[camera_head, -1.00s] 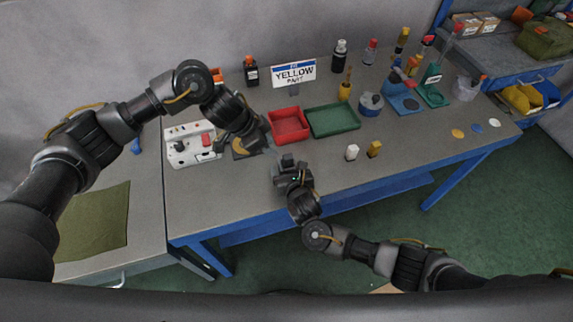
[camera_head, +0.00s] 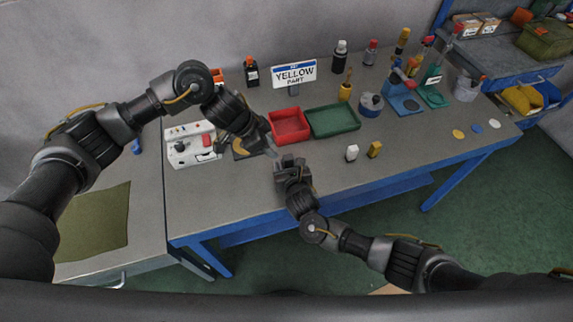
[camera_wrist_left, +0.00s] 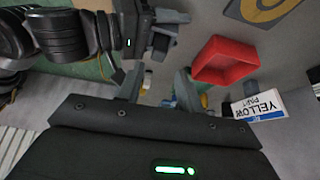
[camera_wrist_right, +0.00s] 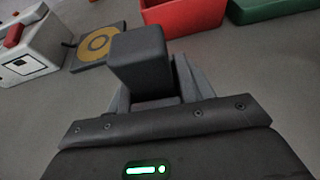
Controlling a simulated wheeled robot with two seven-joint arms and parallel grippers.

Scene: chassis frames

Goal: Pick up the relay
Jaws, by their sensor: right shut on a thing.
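A dark grey block, which looks like the relay (camera_wrist_right: 138,62), is held between the fingers of my right gripper (camera_wrist_right: 155,95). It stands out above the fingertips in the right wrist view. In the head view my right gripper (camera_head: 288,166) is over the front part of the table, and the block is hard to make out against it. My left gripper (camera_head: 271,150) is just left of and behind it. In the left wrist view its fingers (camera_wrist_left: 160,88) are apart with nothing between them, and my right gripper shows beyond them.
A red tray (camera_head: 289,139) and a green tray (camera_head: 333,132) lie behind the grippers, below a "YELLOW PART" sign (camera_head: 294,73). A white control box (camera_head: 190,155) stands left. The table's front middle is clear.

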